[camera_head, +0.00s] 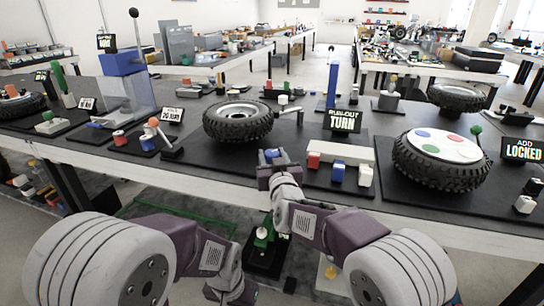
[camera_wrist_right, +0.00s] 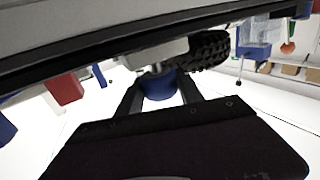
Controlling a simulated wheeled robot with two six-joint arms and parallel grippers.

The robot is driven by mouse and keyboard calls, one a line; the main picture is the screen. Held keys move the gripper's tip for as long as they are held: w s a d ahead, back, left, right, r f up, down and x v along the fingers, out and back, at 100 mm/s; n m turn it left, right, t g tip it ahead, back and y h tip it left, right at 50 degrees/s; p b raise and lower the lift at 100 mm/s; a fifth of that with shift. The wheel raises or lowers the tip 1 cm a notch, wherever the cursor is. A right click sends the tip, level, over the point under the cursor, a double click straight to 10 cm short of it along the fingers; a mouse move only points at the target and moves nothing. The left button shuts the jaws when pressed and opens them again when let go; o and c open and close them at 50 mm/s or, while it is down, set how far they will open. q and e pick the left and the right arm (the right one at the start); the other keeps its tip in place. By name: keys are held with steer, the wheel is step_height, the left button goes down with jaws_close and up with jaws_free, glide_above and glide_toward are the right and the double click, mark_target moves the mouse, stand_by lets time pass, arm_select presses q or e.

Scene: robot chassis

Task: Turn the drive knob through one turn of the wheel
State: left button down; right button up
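The wheel (camera_head: 238,120), a black knobbly tyre with a pale rim, lies flat on a dark mat in the middle of the bench. A "RUN-OUT TURN" sign (camera_head: 343,121) stands to its right. The drive knob (camera_head: 270,154) is a small blue cylinder at the bench's front edge. My right gripper (camera_head: 272,164) is at this knob. In the right wrist view the blue knob (camera_wrist_right: 159,86) sits between the two fingers, with no clear gap at its sides. My left arm hangs low at the left; its fingers do not show.
A white block (camera_head: 342,153) with red, blue and white parts lies right of the knob. Another wheel (camera_head: 442,158) with coloured discs is farther right, by an "ADD LOCKED" sign (camera_head: 522,150). Small parts (camera_head: 150,136) stand on the left. A green part (camera_head: 263,236) is below the bench.

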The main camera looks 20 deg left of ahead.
steer(key=shift+d+f+n+g+y+b, duration=0.15)
steer(key=shift+n+g+y+b, duration=0.15)
steer(key=shift+b, duration=0.55)
steer(key=shift+a+f+n+g+y+b, duration=0.15)
steer(key=shift+y+b, duration=0.25)
steer(key=shift+b, duration=0.45)
steer(key=shift+d+r+n+g+y+b, duration=0.15)
steer(key=shift+n+g+y+b, duration=0.1)
steer(key=shift+n+y+b, duration=0.15)
steer(key=shift+r+n+y, duration=0.1)
steer(key=shift+n+y, duration=0.25)
steer(key=shift+y, duration=0.05)
steer(key=n+g+y+p, duration=0.1)
steer(key=g+p, duration=0.1)
steer(key=p, duration=0.2)
steer(key=n+g+y+p, duration=0.2)
steer(key=p, duration=0.2)
steer(key=shift+r+y, duration=0.3)
steer(key=shift+r, duration=0.05)
steer(key=shift+f+n+g+y+p, duration=0.25)
steer(key=shift+n+g+y+p, duration=0.05)
steer(key=shift+p, duration=0.45)
steer(key=o, duration=1.4)
